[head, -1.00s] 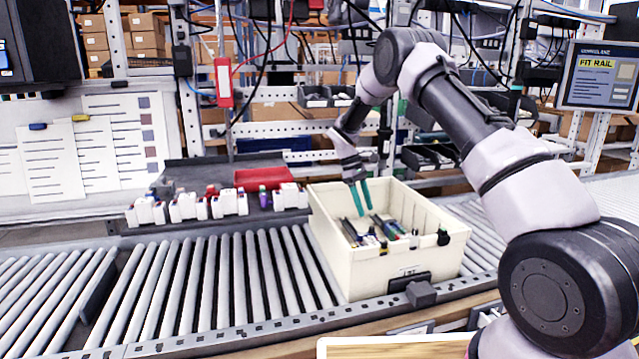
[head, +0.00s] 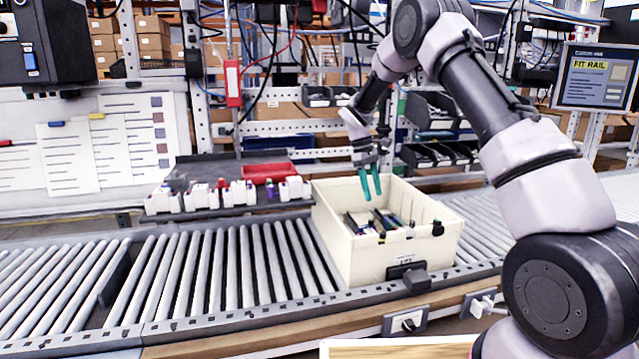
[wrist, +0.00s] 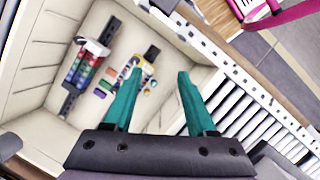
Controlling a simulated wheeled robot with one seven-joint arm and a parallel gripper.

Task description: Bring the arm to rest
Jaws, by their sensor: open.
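My gripper (head: 370,184) has teal fingers and hangs above the left part of the cream bin (head: 385,265) in the head view. In the wrist view my gripper (wrist: 160,88) is open, with nothing between its fingers. The cream bin also shows in the wrist view (wrist: 38,50), below the fingers.
The bin stands on a roller conveyor (head: 225,270). White holders (head: 235,195) and a red tray (head: 268,172) stand on a dark shelf behind it. A screen (head: 597,77) is at the right. The conveyor left of the bin is clear.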

